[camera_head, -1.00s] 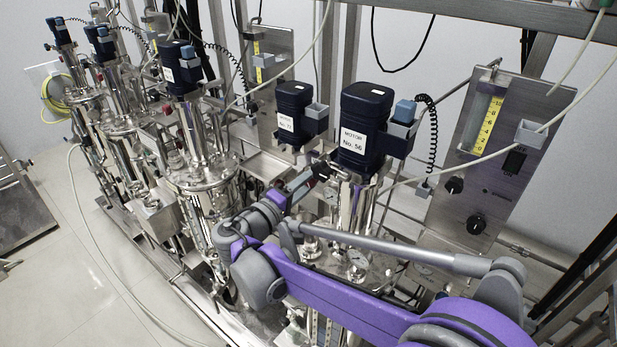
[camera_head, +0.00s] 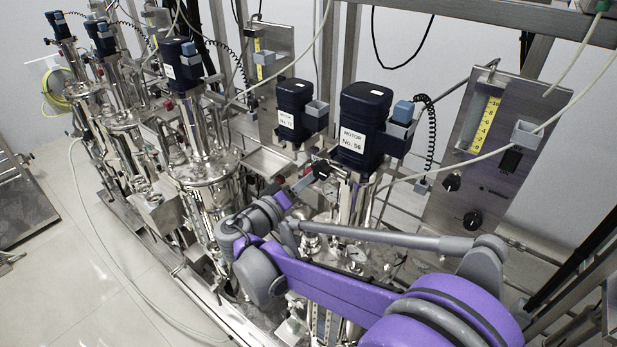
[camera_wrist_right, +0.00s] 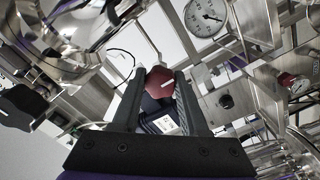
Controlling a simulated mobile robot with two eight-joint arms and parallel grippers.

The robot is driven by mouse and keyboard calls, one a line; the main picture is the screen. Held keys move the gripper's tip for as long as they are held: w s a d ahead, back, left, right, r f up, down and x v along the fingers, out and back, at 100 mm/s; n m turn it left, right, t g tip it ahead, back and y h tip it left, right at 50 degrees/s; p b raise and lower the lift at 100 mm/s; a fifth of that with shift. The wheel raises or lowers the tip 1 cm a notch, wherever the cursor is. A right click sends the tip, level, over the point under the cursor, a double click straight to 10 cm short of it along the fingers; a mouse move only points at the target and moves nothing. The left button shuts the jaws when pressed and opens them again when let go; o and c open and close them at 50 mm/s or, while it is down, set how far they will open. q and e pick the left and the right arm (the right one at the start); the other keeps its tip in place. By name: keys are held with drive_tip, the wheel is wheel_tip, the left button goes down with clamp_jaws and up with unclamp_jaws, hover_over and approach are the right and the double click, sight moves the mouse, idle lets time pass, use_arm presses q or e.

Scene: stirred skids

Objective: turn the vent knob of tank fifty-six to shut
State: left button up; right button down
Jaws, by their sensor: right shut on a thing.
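Tank fifty-six stands under the dark blue motor (camera_head: 363,118), whose white label reads "MOTOR No. 56" in the head view. My right gripper (camera_head: 318,171) reaches in beside the tank's top, just below and left of that motor. In the right wrist view, a dark red knob (camera_wrist_right: 159,82) with a white pointer line sits between the fingertips of my right gripper (camera_wrist_right: 160,88). The fingers are shut on the knob, one on each side. The line slants slightly from level. The knob's stem and any shut marking are hidden. My left gripper is not in view.
A steel panel (camera_head: 480,170) with black knobs stands at right. In the wrist view, a round gauge (camera_wrist_right: 205,17) is close above right. Pipes crowd the arm; open floor (camera_head: 90,270) lies left.

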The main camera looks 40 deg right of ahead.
drive_tip(key=shift+c, duration=2.2)
unclamp_jaws()
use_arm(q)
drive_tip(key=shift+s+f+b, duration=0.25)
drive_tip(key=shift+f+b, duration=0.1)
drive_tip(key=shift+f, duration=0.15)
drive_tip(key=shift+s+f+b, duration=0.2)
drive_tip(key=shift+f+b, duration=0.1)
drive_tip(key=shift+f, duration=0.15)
use_arm(e)
drive_tip(key=v, duration=1.1)
drive_tip(key=shift+d, duration=0.1)
